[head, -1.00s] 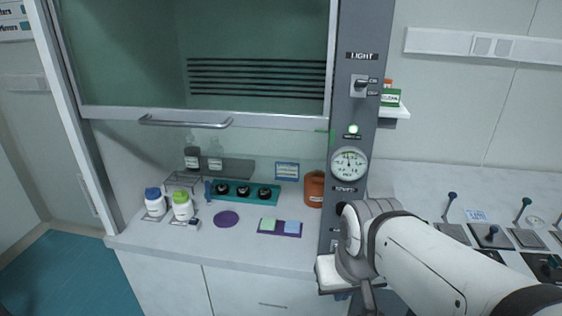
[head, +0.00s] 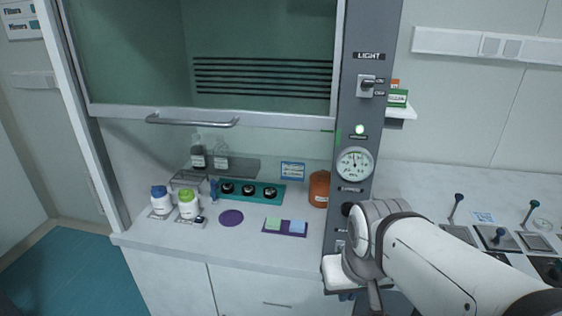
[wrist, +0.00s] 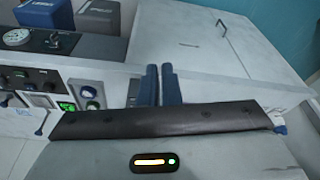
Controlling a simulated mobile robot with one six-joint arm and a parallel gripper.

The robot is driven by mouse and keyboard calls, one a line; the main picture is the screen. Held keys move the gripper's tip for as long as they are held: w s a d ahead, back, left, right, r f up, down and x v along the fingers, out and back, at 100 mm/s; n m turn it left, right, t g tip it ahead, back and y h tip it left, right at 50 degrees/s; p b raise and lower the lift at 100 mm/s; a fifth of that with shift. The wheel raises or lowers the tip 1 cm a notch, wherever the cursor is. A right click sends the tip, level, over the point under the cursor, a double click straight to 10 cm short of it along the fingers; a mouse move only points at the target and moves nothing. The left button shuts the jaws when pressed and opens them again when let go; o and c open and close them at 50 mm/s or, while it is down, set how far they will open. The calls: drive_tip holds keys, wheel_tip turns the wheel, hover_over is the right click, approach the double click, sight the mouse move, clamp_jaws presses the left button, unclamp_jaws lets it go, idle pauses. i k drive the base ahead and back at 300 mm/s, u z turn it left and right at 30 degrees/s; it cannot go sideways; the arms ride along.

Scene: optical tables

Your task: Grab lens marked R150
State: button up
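No lens marked R150 can be read in either view. A teal rack (head: 265,201) in the fume hood holds three small dark round pieces (head: 248,190); I cannot tell whether they are lenses, and any marks are too small. My gripper shows in the wrist view with its two blue fingers (wrist: 160,86) side by side, almost touching, with nothing seen between them. In the head view my arm crosses the lower right, in front of the hood's right post, well apart from the rack. The fingers are not clear there.
The hood sash (head: 200,115) is partly raised over the worktop (head: 190,240). Blue-capped (head: 160,200) and green-capped (head: 188,205) bottles, a purple disc (head: 231,217), a purple tray (head: 272,232) and an orange-brown container (head: 319,190) stand inside. Open floor (head: 75,255) lies left.

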sight(227, 187)
drive_tip(key=z, duration=3.15)
drive_tip(key=k, duration=2)
drive_tip(key=u, duration=2.2)
drive_tip(key=i, duration=0.5)
